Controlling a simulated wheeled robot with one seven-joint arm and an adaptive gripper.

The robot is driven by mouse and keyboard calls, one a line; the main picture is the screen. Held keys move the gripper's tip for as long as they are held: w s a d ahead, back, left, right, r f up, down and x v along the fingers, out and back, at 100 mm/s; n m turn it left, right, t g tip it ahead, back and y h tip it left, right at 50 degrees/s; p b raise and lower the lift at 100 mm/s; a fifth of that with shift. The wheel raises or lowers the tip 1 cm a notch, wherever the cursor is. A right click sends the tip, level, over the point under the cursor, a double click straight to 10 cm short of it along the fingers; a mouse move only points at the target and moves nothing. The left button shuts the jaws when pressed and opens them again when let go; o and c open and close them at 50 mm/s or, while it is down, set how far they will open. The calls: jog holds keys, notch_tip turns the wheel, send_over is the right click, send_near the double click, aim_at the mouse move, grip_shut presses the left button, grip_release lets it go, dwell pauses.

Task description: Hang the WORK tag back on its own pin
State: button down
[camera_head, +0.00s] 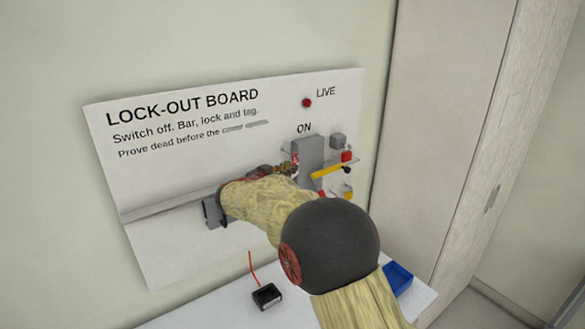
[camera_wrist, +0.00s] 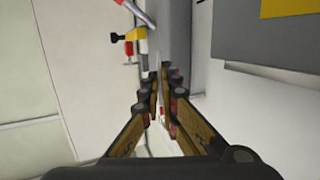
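The lock-out board (camera_head: 165,170) is on the wall, with a grey switch box (camera_head: 308,152) marked ON at its right. My gripper (camera_head: 290,171) is at the lower left of this box, partly hidden by my own arm. In the wrist view my gripper (camera_wrist: 163,92) has its fingers close together, with a thin pale strip between them; whether it is a held tag or a gap is unclear. A small red and white piece (camera_head: 295,157) shows just beyond the fingertips in the head view. I cannot read WORK on anything, and its pin cannot be made out.
A red lamp (camera_head: 307,103) is above. A black box (camera_head: 267,296) and a blue tray (camera_head: 398,279) are on the shelf below. A tall cabinet (camera_head: 440,120) stands right.

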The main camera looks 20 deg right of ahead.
jog(key=shift+w+p, duration=2.2)
jog(key=shift+p, duration=0.6)
jog(key=s+b, duration=0.2)
jog(key=s, duration=0.6)
jog(key=shift+s+d+r, duration=0.2)
jog(key=shift+s+d, duration=0.15)
jog(key=shift+d, duration=0.05)
dwell(0.3)
notch_tip(320, 180, down, 25)
jog(key=s+a+n+t+y+b, duration=0.1)
jog(key=s+t+b, duration=0.1)
jog(key=b, duration=1.7)
jog(key=w+a+f+p, duration=0.1)
jog(key=w+a+p, duration=0.1)
jog(key=w+p, duration=0.5)
jog(key=shift+w+a+p, duration=0.25)
jog(key=shift+w+p, duration=0.05)
jog(key=shift+w, duration=0.85)
